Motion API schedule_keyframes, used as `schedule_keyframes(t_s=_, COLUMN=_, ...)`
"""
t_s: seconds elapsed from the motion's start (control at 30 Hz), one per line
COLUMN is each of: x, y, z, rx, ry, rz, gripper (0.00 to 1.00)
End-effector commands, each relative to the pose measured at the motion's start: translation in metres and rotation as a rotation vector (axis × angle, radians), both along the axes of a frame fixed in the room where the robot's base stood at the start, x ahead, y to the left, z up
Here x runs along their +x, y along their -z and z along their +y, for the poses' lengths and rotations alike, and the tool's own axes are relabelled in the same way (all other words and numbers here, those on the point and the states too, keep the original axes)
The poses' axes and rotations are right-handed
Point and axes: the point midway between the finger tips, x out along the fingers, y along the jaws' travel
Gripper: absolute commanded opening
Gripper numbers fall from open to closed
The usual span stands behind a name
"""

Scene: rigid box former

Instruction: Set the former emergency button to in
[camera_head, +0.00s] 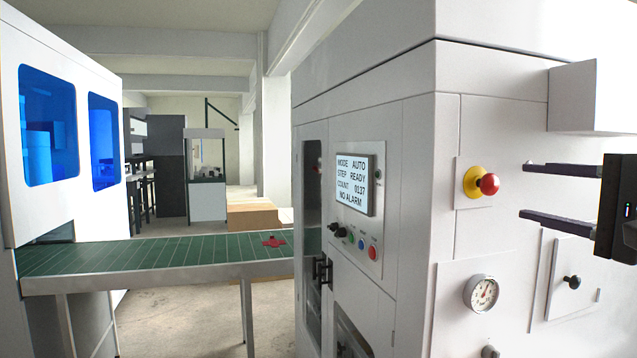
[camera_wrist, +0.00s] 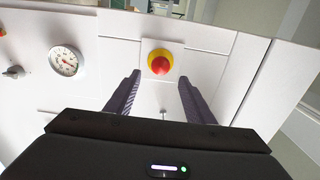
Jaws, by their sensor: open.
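The emergency button (camera_head: 489,183) is a red mushroom head on a yellow collar, fixed to the white side panel of the box former (camera_head: 400,110). It sticks out from the panel; I cannot tell from these frames whether it is latched in or out. My gripper (camera_head: 524,192) comes from the right, with its two dark fingers apart and empty, pointing at the button. In the wrist view the button (camera_wrist: 160,64) lies beyond and between the two fingertips (camera_wrist: 160,80). The fingers appear short of the button and not touching it.
A pressure gauge (camera_head: 482,293) and a black knob (camera_head: 571,282) are on the panel below. A display (camera_head: 354,184) with small buttons is on the adjoining face. A green conveyor (camera_head: 150,254) runs to the left. The panel around the button is flat and clear.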

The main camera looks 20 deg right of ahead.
Motion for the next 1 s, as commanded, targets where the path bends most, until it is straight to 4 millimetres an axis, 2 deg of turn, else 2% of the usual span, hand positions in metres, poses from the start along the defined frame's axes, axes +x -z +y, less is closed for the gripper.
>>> schedule_keyframes(t_s=0.63, x=0.073, y=0.0, z=0.002, rx=0.001, ry=-0.002, rz=0.0, gripper=0.49)
schedule_keyframes(t_s=0.8, x=0.082, y=0.0, z=0.002, rx=0.0, ry=0.0, rz=0.0, gripper=0.49)
schedule_keyframes(t_s=1.0, x=0.083, y=0.0, z=0.002, rx=0.0, ry=0.002, rz=0.0, gripper=0.49)
